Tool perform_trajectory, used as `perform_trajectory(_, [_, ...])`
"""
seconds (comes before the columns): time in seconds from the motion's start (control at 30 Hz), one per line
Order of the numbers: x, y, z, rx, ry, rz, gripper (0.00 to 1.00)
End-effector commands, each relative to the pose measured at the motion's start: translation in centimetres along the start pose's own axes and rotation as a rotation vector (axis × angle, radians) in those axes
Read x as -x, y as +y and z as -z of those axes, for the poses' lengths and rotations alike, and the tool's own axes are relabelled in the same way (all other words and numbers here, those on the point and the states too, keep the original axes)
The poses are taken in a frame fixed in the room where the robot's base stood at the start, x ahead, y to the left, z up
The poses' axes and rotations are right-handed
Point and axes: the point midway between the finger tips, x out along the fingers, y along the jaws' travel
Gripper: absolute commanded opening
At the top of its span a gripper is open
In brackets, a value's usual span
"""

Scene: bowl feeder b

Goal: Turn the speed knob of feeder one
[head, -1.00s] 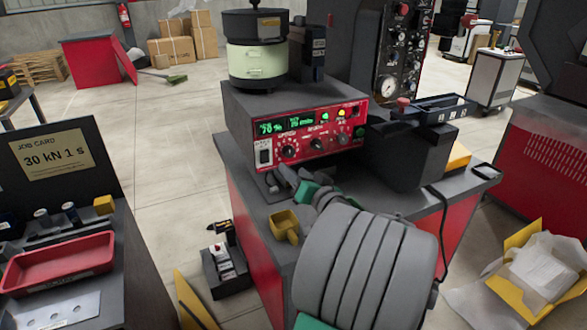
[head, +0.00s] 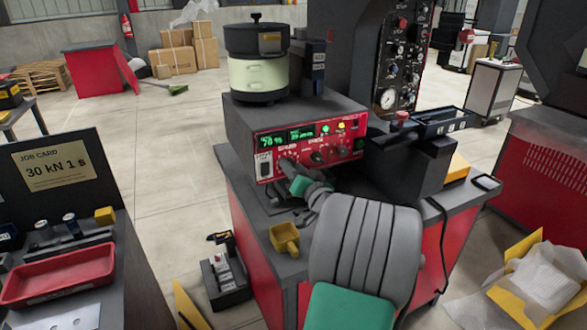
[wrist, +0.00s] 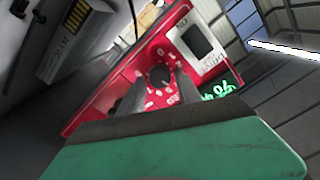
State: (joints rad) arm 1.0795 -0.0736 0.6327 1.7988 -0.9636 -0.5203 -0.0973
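The feeder's red control panel (head: 325,140) is on a grey box with the bowl feeder (head: 257,65) on top.
A second knob (head: 317,157) is to the right on the panel. A black device (head: 412,155) stands right of the feeder. A yellow scoop (head: 285,239) lies on the bench front. A job card (head: 54,169) stands on the left bench.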

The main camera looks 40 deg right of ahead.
Motion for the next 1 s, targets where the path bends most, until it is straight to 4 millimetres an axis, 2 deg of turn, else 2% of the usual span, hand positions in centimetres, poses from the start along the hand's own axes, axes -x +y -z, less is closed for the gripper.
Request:
perform_trajectory(0.07, [0.01,-0.01,0.00,0.000,0.000,0.000,0.33])
perform_trajectory(0.47, [0.02,0.00,-0.01,0.000,0.000,0.000,0.00])
perform_trajectory(0.77, [0.02,0.00,-0.01,-0.008,-0.001,0.000,0.00])
perform_trajectory(1.0, [0.02,0.01,-0.01,-0.088,-0.001,0.000,0.00])
